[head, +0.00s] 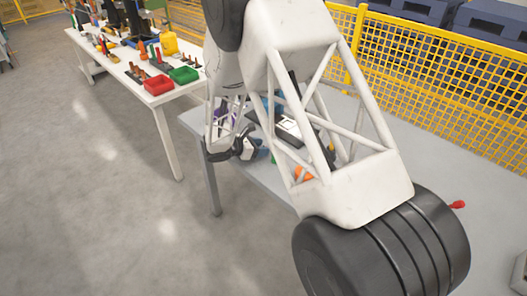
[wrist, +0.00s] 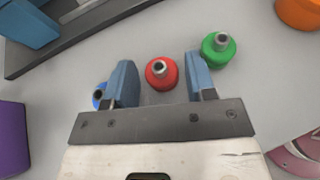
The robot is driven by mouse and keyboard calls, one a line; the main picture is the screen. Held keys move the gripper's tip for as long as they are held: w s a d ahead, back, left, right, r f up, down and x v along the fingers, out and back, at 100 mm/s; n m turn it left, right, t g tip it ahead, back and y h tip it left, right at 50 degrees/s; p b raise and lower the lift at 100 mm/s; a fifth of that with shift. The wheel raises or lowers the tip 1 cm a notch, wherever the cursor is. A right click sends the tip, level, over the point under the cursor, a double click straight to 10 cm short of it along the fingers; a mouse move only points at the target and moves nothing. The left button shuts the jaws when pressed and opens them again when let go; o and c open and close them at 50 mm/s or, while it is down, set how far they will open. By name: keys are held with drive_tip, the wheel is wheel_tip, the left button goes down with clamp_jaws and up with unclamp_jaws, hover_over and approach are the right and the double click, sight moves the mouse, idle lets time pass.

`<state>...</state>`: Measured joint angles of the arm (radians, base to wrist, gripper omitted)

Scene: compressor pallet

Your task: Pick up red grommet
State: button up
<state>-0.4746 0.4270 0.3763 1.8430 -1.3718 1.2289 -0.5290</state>
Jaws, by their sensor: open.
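The red grommet (wrist: 162,74) is a round red piece with a grey metal sleeve on top, resting on the grey table (wrist: 150,25) in the wrist view. My gripper (wrist: 160,82) is open, with its two blue fingers on either side of the red grommet in the picture. I cannot tell how far above the table the fingertips are. In the head view my own arm covers much of the table, and the red grommet cannot be made out there.
A green grommet (wrist: 218,48) sits close beside the right finger. A blue grommet (wrist: 99,95) is partly hidden behind the left finger. An orange object (wrist: 300,12), a purple object (wrist: 12,140) and a pink object (wrist: 300,155) lie around. A dark-edged fixture (wrist: 85,22) fills the upper left.

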drive_tip(key=shift+c, duration=0.2)
idle(0.3)
drive_tip(key=c, duration=0.7)
drive_tip(key=shift+o, duration=0.2)
drive_tip(key=shift+r, duration=0.1)
drive_tip(key=shift+r, duration=1.55)
drive_tip(key=shift+s+r, duration=0.2)
drive_tip(key=shift+s, duration=0.05)
drive_tip(key=s+d, duration=0.1)
drive_tip(key=s, duration=0.4)
drive_tip(key=s+d+r, duration=0.1)
drive_tip(key=s, duration=0.4)
drive_tip(key=s+d, duration=0.2)
drive_tip(key=s, duration=0.3)
drive_tip(key=shift+r, duration=0.15)
